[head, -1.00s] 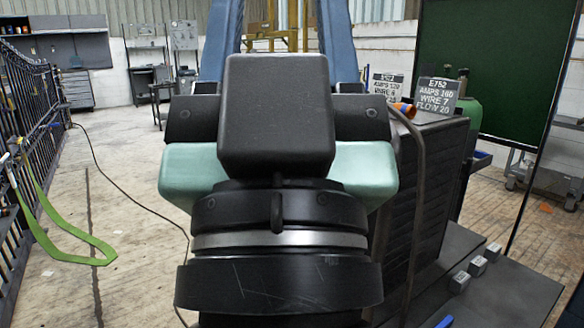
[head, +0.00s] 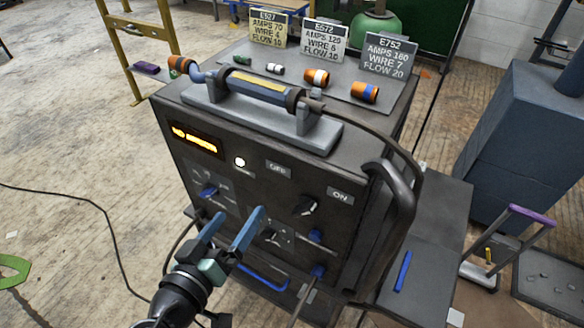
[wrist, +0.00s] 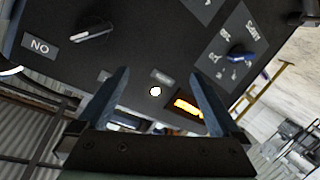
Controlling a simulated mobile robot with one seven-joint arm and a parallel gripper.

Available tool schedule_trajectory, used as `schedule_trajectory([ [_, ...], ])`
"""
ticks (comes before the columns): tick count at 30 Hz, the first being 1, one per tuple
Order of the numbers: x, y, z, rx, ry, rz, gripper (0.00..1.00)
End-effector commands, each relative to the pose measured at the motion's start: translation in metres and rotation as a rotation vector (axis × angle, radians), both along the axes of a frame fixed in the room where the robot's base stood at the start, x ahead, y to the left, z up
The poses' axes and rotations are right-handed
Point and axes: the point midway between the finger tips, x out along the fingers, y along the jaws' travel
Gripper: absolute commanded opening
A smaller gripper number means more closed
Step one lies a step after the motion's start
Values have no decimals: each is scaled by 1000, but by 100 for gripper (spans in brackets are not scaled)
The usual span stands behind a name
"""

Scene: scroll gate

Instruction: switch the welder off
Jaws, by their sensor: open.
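The welder (head: 180,155) is a dark box with its control panel facing me. Its amber display (head: 195,139) and a white lamp (head: 239,161) are lit. A black rotary switch (head: 305,206) sits between the OFF label (head: 278,170) and the ON label (head: 340,196). In the wrist view, the switch (wrist: 92,33) has its white mark towards the ON label (wrist: 40,46). My gripper (head: 240,212) has blue fingers, open and empty, in front of the panel, left of and below the switch. It also shows in the wrist view (wrist: 160,76), with the lamp between its fingers.
A torch (head: 258,88) lies on a rack on the welder's top, by several small parts and placards (head: 325,40). A blue knob (head: 208,190) is on the panel's left. A thick handle (head: 400,205) stands out at the right. Floor at left is mostly clear.

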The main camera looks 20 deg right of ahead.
Motion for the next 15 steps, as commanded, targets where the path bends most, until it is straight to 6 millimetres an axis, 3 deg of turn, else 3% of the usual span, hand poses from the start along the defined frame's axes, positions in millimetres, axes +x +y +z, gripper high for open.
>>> schedule_trajectory([
  [1, -19, -1, 7, -66, 52, -35, 100],
  [3, -43, -3, 2, -154, 88, -81, 100],
  [6, -72, -4, 2, -265, 110, -120, 100],
  [10, -96, -2, 4, -360, 111, -135, 100],
  [15, -103, -5, 4, -403, 104, -144, 100],
])
